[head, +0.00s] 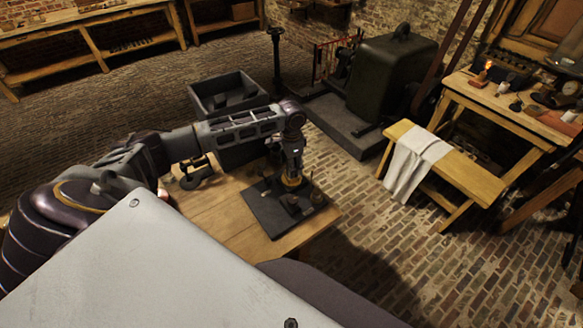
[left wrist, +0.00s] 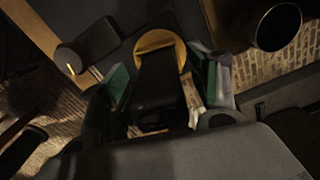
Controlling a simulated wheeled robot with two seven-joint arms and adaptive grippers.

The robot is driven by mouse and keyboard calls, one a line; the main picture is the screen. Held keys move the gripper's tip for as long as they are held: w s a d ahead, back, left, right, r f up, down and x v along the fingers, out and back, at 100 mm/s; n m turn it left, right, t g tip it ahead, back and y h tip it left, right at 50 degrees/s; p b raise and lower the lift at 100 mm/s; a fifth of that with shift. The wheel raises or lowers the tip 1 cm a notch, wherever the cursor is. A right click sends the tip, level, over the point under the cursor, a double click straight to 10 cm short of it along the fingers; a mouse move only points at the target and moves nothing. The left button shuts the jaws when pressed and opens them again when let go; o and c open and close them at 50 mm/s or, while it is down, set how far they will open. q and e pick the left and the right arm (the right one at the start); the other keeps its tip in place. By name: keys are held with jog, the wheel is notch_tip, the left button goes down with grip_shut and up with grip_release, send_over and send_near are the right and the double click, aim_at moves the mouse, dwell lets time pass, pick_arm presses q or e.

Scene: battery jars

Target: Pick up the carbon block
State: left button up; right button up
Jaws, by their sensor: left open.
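My left gripper (head: 292,178) points down over a dark board (head: 272,218) on the wooden table in the head view. In the left wrist view, my left gripper (left wrist: 166,88) is open, with a green-padded finger on each side. A black block (left wrist: 158,78), which looks like the carbon block, shows between the fingers. A round yellow piece (left wrist: 160,40) shows at its far end. I cannot tell whether the pads touch the block. In the head view the gripper hides the block. My right gripper is not in view.
Small dark objects (head: 317,197) stand on the board close to the gripper. A round dark vessel (left wrist: 279,26) shows beside the gripper in the left wrist view. A grey bin (head: 228,92) stands behind the wooden table (head: 225,212). A bench with a white cloth (head: 415,160) stands right.

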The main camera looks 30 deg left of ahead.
pick_arm(q)
jog(key=c, duration=1.3)
jog(key=shift+r, duration=0.1)
jog(key=shift+r+b, duration=0.45)
jog(key=shift+r, duration=4.5)
jog(key=shift+d, duration=0.1)
